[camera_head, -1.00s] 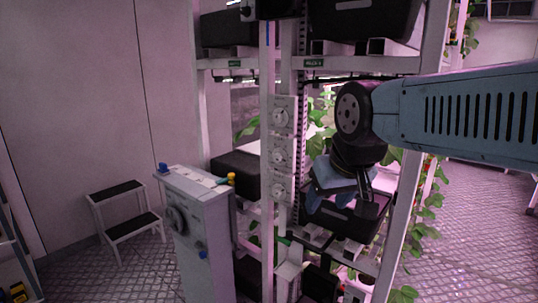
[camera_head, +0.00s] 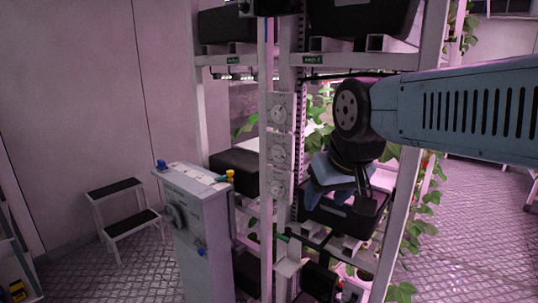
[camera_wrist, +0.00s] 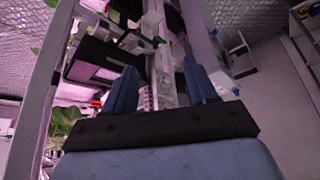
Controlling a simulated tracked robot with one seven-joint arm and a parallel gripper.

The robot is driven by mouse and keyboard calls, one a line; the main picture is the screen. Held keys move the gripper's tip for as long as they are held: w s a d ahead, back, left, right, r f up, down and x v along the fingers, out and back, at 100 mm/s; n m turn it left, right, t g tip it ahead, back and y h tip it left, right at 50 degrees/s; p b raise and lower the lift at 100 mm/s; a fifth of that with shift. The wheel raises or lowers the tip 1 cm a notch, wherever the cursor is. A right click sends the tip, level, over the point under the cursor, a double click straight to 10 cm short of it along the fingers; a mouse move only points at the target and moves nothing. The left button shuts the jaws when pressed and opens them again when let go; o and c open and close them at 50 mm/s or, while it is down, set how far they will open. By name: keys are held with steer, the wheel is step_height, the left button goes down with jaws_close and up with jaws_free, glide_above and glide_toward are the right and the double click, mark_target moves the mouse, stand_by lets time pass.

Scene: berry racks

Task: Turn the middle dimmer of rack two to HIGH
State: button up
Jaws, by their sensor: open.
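A light panel with three round dimmer dials runs up the rack post in the head view. The middle dimmer (camera_head: 278,152) sits between the upper dial (camera_head: 280,113) and the lower dial (camera_head: 277,187). Its setting is too small to read. My gripper (camera_head: 312,205) is to the right of the panel in the head view, around the height of the lower dial, and apart from the dials in the picture. In the wrist view my gripper (camera_wrist: 160,80) is open, its two blue fingers spread with nothing held. Pale rack parts show between and beyond them; I cannot pick out a dial there.
A grey cabinet (camera_head: 195,235) with a handwheel stands left of the rack. A step stool (camera_head: 123,213) is further left. Black bins (camera_head: 345,218) and leafy plants (camera_head: 420,225) fill the rack at right. A rack upright (camera_head: 402,215) stands right of my gripper.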

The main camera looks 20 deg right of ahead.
mark_target(274, 156)
steer(key=w+a+r+m+t+y, duration=0.15)
steer(key=w+a+t, duration=0.35)
steer(key=w, duration=0.8)
steer(key=w+a+r+m+t, duration=0.25)
steer(key=w+a, duration=0.45)
steer(key=w, duration=0.6)
steer(key=w+f+m+t+h, duration=0.2)
steer(key=w+m+h, duration=0.1)
steer(key=w+h, duration=0.15)
step_height(274, 156, down, 8)
steer(key=s+m+g+h, duration=0.2)
steer(key=m+g+h, duration=0.25)
steer(key=h, duration=0.65)
steer(key=shift+m, duration=0.45)
steer(key=x, duration=1.4)
steer(key=shift+w+d+r, duration=0.1)
steer(key=shift+d, duration=0.1)
steer(key=shift+c, duration=0.2)
